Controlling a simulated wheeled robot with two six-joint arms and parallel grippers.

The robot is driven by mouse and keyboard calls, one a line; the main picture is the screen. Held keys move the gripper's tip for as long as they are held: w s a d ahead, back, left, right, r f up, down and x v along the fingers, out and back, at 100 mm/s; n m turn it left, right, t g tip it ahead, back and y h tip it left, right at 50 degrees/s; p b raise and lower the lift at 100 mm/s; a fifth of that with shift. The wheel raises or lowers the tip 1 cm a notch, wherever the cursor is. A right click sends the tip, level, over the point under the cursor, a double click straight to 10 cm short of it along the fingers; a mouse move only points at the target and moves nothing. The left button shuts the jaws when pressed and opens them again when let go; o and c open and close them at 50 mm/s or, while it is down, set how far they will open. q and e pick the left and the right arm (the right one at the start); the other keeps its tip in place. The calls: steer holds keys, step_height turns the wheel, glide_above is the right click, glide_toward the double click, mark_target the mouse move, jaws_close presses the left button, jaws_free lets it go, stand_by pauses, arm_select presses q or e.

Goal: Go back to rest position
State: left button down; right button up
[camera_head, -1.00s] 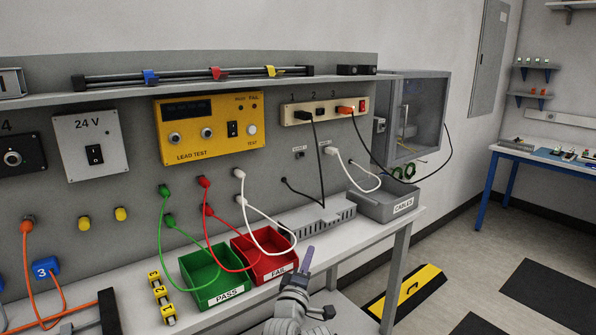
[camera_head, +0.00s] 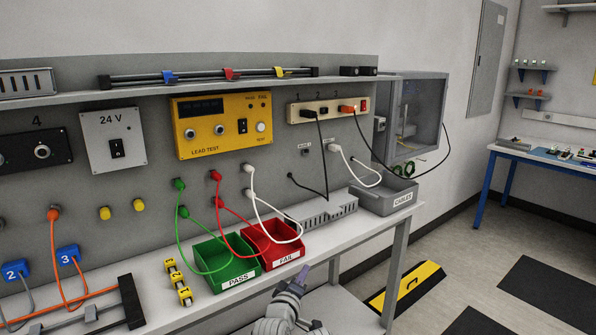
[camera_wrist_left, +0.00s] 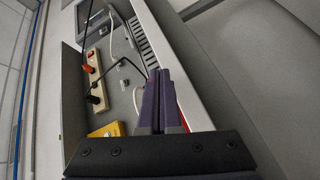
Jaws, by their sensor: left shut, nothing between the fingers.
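My left gripper (camera_head: 301,275) is at the bottom of the head view, just in front of the bench's front edge, below the red FAIL bin. Its purple fingers are together with nothing between them. In the left wrist view the same closed fingers (camera_wrist_left: 162,100) point toward the bench edge. My right gripper is not in view.
The red FAIL bin (camera_head: 287,253) and green PASS bin (camera_head: 232,281) stand on the bench (camera_head: 345,240), with leads arching over them. The grey CABLES bin (camera_head: 402,198) is at the bench's right end. A yellow tester (camera_head: 225,143) hangs above.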

arm_select(q)
steer(key=s+a+f+m+g+y, duration=0.25)
steer(key=a+f+g, duration=0.2)
steer(key=f, duration=0.25)
steer(key=s+a+f+m+g+y, duration=0.1)
steer(key=s+a+f+m+g, duration=0.35)
steer(key=f, duration=0.35)
steer(key=s+a+f+m+g+y, duration=0.1)
steer(key=s+a+f+g, duration=0.15)
steer(key=s+a, duration=0.3)
steer(key=s+a+f+m+g+y, duration=0.1)
steer(key=s+a+f+m+g, duration=0.1)
steer(key=s+a+g, duration=0.3)
steer(key=s+d+m, duration=0.4)
steer(key=s+d, duration=0.3)
steer(key=d, duration=0.5)
step_height(320, 180, up, 17)
steer(key=p, duration=1.7)
steer(key=shift+y, duration=0.45)
